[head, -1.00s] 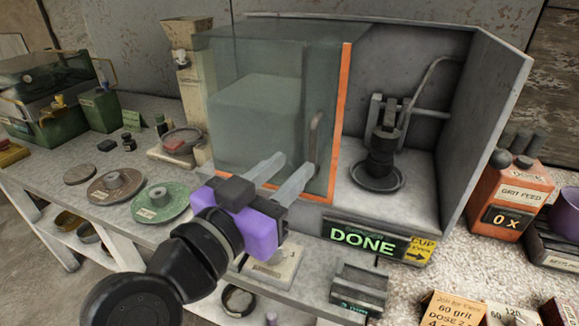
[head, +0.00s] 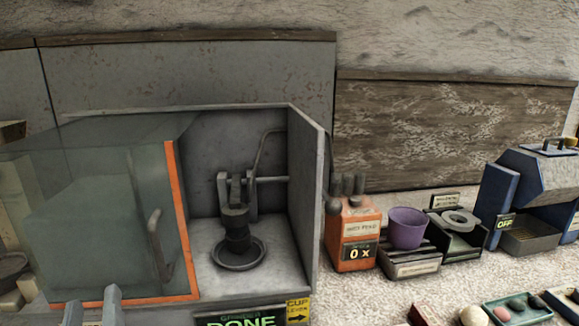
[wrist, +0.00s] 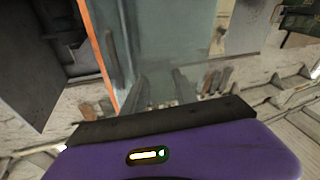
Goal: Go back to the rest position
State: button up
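My gripper (head: 93,306) shows only its two grey fingertips at the lower left edge of the head view, in front of the glass-fronted cabinet (head: 90,215). The fingertips stand apart with nothing between them. The wrist view shows the purple gripper body (wrist: 185,155) and both fingers (wrist: 161,90), spread and empty, with the orange door edge (wrist: 98,55) close on the left. The rest of my arm is out of the head view. The cabinet's right part is open and holds a black cup-like fixture (head: 237,230) on a round dish.
A display reading DONE (head: 240,319) sits at the cabinet's front. To the right are an orange grit feed box (head: 353,230) reading 0 x, a purple cup (head: 407,228), a grey ring (head: 460,219) and a blue machine (head: 530,190) marked OFF. A tray (head: 522,310) holds stones.

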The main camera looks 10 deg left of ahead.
jog(key=s+d+f+p, duration=0.15)
jog(key=d+f, duration=0.25)
jog(key=d, duration=0.4)
jog(key=s+d+f+m, duration=0.1)
jog(key=s+d+f, duration=0.1)
jog(key=d+f, duration=0.45)
jog(key=s+d+f, duration=0.2)
jog(key=d+f, duration=0.1)
jog(key=d, duration=0.7)
jog(key=s+d+f+m+g+h+p, duration=0.1)
jog(key=s+d+m+h, duration=0.3)
jog(key=s+d, duration=0.5)
jog(key=s+d+f+m+g+h+p, duration=0.1)
jog(key=s+d+f+m+h, duration=0.3)
jog(key=s+d, duration=0.5)
jog(key=d+h, duration=0.2)
jog(key=d, duration=0.3)
jog(key=shift+h, duration=0.4)
jog(key=shift+f, duration=0.1)
